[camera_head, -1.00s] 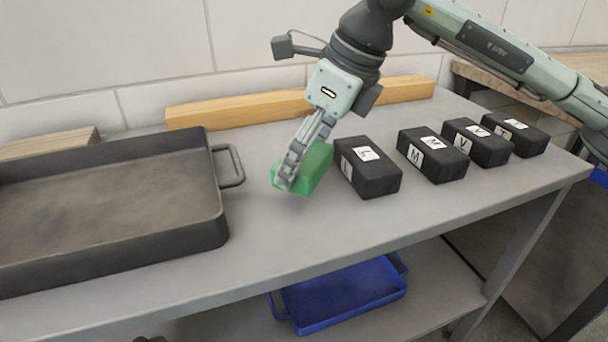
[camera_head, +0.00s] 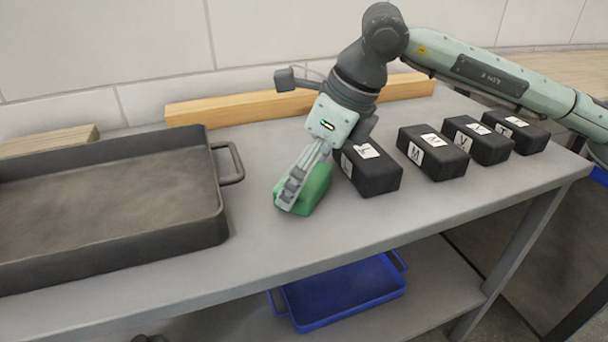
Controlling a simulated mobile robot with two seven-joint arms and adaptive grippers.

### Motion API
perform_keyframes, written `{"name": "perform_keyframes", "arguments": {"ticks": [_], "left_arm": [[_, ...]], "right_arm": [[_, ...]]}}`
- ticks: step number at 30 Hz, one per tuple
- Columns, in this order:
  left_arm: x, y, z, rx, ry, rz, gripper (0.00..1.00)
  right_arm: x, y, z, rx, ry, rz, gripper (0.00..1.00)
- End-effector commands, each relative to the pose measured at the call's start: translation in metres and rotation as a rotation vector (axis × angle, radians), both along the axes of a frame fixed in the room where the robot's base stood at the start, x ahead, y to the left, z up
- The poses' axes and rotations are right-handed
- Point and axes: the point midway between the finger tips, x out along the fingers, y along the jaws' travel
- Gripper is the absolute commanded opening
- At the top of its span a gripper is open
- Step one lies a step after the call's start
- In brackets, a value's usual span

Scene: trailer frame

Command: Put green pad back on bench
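The green pad (camera_head: 314,190) is at the bench (camera_head: 280,240) top, between the dark tray and the row of black blocks. It looks to be resting on the surface or very close to it, slightly tilted in the view. My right gripper (camera_head: 287,198) reaches down over the pad from above, its fingers along the pad's left side, and looks shut on it. The finger on the far side is hidden by the pad and the near finger. My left gripper is not in view.
A dark tray (camera_head: 216,225) with a side handle stands at left. Several black lettered blocks, the nearest (camera_head: 372,178) close beside the pad, line the right. A wooden beam (camera_head: 240,108) lies at the back. A blue tray (camera_head: 345,300) is on the lower shelf. Bench in front is clear.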

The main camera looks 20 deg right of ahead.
Motion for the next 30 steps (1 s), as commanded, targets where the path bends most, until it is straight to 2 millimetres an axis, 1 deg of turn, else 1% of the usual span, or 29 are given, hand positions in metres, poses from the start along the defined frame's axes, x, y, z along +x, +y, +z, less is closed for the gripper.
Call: {"name": "perform_keyframes", "arguments": {"ticks": [9, 13, 14, 15, 16, 24, 27, 30], "left_arm": [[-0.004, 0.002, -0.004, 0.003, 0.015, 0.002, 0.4], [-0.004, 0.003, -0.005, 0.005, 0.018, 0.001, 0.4], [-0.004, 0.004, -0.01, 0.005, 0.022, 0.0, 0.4], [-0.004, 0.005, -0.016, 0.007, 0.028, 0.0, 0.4], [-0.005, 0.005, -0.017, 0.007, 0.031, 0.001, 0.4], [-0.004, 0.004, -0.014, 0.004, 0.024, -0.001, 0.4], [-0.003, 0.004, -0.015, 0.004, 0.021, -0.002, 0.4], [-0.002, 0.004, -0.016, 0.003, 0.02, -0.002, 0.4]], "right_arm": [[0.0, 0.0, 0.0, 0.0, 0.0, 0.0, 1.0], [0.0, 0.0, 0.004, 0.0, 0.0, 0.0, 1.0], [0.0, 0.0, 0.006, 0.001, -0.001, 0.0, 1.0], [-0.001, -0.002, 0.01, 0.0, -0.002, -0.002, 1.0], [-0.002, -0.004, 0.014, 0.0, -0.002, -0.002, 1.0], [-0.018, -0.02, 0.069, 0.001, -0.005, -0.001, 1.0], [-0.023, -0.026, 0.087, 0.001, -0.003, -0.001, 1.0], [-0.027, -0.03, 0.101, 0.0, -0.003, -0.001, 1.0]]}}
